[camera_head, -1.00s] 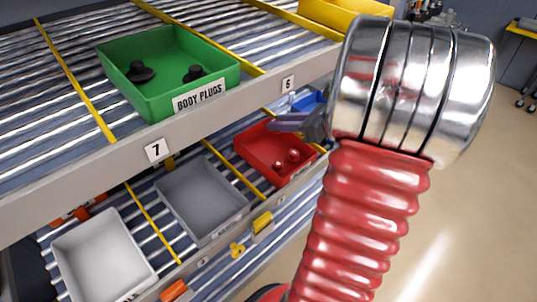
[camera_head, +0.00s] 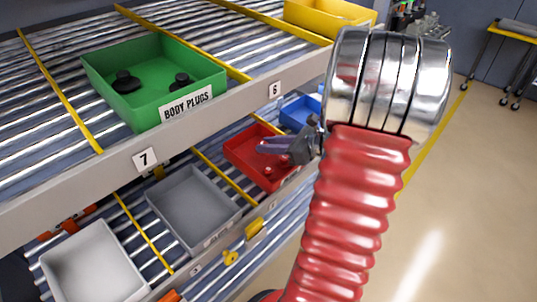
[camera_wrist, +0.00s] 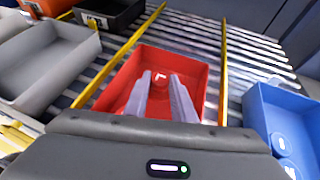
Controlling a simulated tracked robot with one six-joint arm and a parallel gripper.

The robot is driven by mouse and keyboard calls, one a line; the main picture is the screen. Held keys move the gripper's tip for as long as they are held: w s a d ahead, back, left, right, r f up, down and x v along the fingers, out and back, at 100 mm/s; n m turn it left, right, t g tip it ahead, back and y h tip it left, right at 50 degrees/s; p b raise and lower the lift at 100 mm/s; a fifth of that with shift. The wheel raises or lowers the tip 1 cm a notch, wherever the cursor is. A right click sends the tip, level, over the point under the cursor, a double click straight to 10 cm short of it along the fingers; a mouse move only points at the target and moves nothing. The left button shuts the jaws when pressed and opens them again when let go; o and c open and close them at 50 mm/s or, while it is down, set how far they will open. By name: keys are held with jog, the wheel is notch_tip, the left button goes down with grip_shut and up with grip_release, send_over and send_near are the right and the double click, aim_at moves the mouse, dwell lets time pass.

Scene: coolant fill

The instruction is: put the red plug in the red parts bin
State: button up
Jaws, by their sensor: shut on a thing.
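The red parts bin (camera_head: 238,157) sits on the lower roller rack in the head view. It also fills the middle of the wrist view (camera_wrist: 198,76). My gripper (camera_head: 264,146) reaches over this bin from the right. In the wrist view the two fingers of my gripper (camera_wrist: 161,82) point into the bin. They are shut on the red plug (camera_wrist: 160,77), a small red shape at the fingertips that barely stands out from the red bin. A small red part (camera_head: 268,170) shows inside the bin below the fingers. The fingers hide part of the bin floor.
A blue bin (camera_wrist: 255,115) stands to the right of the red bin. A grey bin (camera_head: 190,208) and a white bin (camera_head: 92,262) stand to its left. The upper shelf's edge (camera_head: 215,125) and the green body plugs bin (camera_head: 150,65) are above.

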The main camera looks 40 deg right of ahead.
jog(key=shift+f, duration=1.9)
jog(key=o, duration=1)
jog(key=v, duration=1.2)
jog(key=shift+r, duration=0.1)
jog(key=shift+a, duration=0.1)
